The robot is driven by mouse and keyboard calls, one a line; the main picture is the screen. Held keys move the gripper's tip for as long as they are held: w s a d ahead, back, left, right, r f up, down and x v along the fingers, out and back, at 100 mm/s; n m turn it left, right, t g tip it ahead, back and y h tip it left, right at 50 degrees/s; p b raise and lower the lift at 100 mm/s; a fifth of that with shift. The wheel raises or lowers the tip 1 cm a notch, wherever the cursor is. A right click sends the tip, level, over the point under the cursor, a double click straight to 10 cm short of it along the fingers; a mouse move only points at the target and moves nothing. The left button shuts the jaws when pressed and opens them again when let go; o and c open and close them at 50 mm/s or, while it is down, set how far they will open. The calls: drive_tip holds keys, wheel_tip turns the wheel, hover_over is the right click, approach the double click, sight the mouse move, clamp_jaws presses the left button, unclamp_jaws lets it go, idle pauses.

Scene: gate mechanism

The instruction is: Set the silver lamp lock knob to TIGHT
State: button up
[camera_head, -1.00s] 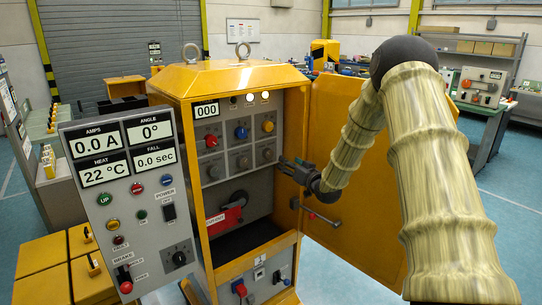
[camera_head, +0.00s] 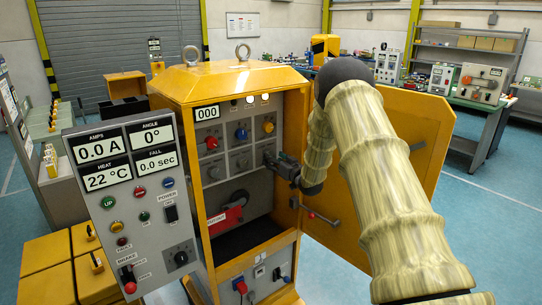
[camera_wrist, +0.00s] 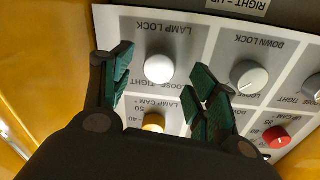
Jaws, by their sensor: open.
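The silver lamp lock knob (camera_wrist: 159,68) is a round pale knob on a light plate, under an upside-down LAMP LOCK label in the wrist view. LOOSE and TIGHT are printed below it, TIGHT on the left. I cannot make out a pointer on it. My gripper (camera_wrist: 163,86) is open, with one dark green finger to the left of the knob and the other to its lower right, neither seen touching it. In the head view my gripper (camera_head: 271,159) is at the right column of the yellow cabinet's panel and hides the knob.
The silver down lock knob (camera_wrist: 249,77) is close right of the right finger. A yellow knob (camera_wrist: 153,122) and a red knob (camera_wrist: 276,136) lie below. The open yellow door (camera_head: 412,140) stands right of my arm. A grey console (camera_head: 130,205) is at the front left.

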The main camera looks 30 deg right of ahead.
drive_tip(key=shift+w+p, duration=0.3)
drive_tip(key=shift+w, duration=1.1)
drive_tip(key=shift+c, duration=0.4)
drive_tip(key=c, duration=0.9)
